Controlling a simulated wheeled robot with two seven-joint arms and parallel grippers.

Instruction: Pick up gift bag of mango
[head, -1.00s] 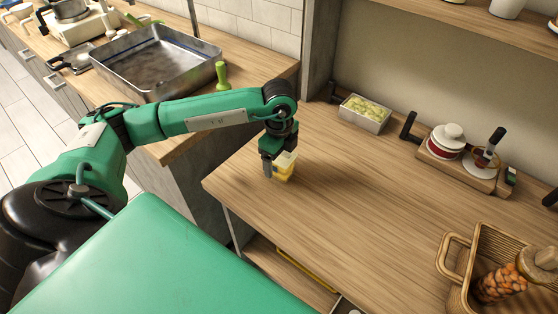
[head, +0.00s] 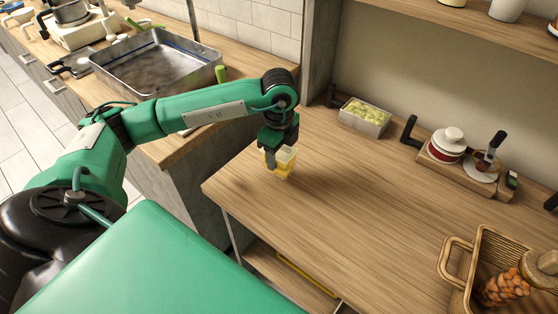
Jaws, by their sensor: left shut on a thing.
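The gift bag of mango (head: 287,163) is a small, pale-topped yellow pack at the left end of the wooden counter. My left gripper (head: 272,162) reaches down from above and is shut on it. The gripper covers the left part of the bag. The bag is at or just above the counter top; I cannot tell if its bottom touches the wood. My right gripper is not in view.
A wicker basket (head: 457,262) with a jar of orange pieces (head: 503,287) stands at the lower right. A metal tin of pale green pieces (head: 364,114) and a wooden tray (head: 462,172) with a red-and-white pot stand at the back. The counter's middle is clear.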

